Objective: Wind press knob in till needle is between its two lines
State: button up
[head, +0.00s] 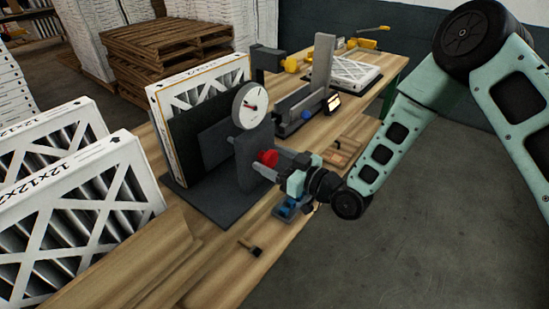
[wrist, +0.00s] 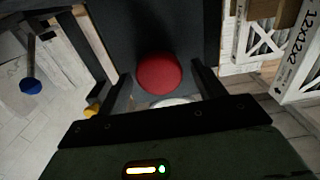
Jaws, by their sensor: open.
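The press knob (head: 268,158) is red and round and sits low on the front of the dark press (head: 252,165). It also shows in the wrist view as a red disc (wrist: 159,74). The round white dial (head: 250,105) stands on top of the press with a red needle; its two lines are too small to read. My gripper (head: 272,166) is open, with its fingers (wrist: 163,88) on either side of the knob. A gap shows between each finger and the knob in the wrist view, so I see no contact.
A boxed filter (head: 200,88) stands upright behind the press. White pleated filters (head: 85,215) stand at the left of the wooden bench (head: 215,265). A blue item (head: 288,210) lies below my gripper, and a small black clip (head: 250,248) lies near the bench's front edge.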

jog(key=c, duration=1)
jog(key=shift+m+b, duration=0.3)
jog(key=shift+b, duration=0.05)
jog(key=shift+w+d+f+m+b, duration=0.1)
jog(key=shift+m+b, duration=0.75)
jog(key=shift+m, duration=0.35)
jog(key=shift+m+b, duration=0.6)
jog(key=shift+m, duration=0.7)
jog(key=o, duration=1)
